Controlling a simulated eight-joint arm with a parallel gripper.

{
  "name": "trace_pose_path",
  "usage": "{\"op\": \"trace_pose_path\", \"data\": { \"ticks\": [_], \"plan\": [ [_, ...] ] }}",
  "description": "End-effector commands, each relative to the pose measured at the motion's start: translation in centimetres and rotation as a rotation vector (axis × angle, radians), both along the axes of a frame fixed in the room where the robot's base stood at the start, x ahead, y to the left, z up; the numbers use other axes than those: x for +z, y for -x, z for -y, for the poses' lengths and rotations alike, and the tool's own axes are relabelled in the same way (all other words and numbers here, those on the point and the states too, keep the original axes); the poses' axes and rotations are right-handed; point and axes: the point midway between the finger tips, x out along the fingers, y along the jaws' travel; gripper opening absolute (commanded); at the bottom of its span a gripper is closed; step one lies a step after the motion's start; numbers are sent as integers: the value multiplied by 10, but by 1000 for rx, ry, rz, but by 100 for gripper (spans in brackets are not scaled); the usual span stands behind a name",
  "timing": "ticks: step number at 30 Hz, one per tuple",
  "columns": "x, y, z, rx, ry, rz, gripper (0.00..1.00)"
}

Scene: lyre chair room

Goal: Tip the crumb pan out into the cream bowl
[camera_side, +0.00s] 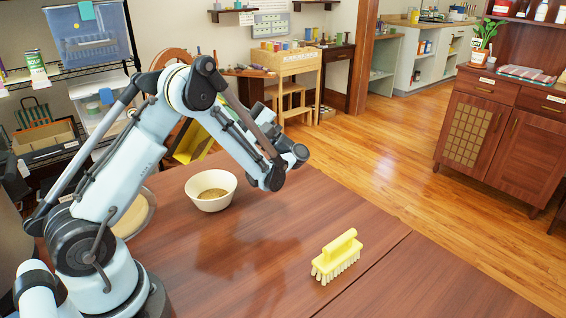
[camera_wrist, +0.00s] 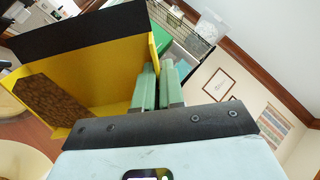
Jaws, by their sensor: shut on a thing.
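The crumb pan is yellow with a black edge (camera_wrist: 100,28) and fills the left of the wrist view. My gripper (camera_wrist: 158,85) has green fingers shut on the pan's side wall. A brown, grainy patch (camera_wrist: 50,105) lies against the pan's inside; I cannot tell whether it is loose crumbs. In the side view the tilted pan (camera_side: 190,143) shows partly behind my arm, above and behind the cream bowl (camera_side: 199,203). Tan crumbs (camera_side: 212,193) lie in the bowl, which stands upright on the table. My fingers are hidden in the side view.
A yellow brush (camera_side: 337,256) stands bristles down on the brown table (camera_side: 265,275), right of the bowl. A round pale thing (camera_side: 136,217) is partly hidden behind my arm. The table between bowl and brush is clear.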

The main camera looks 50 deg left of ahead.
Motion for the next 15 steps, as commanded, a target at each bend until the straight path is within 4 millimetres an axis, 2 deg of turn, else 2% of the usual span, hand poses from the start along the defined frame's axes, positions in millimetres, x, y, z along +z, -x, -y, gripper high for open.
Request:
{"op": "trace_pose_path", "data": {
  "ticks": [15],
  "plan": [
    [-10,-8,14,0,-107,-65,0]
  ]
}}
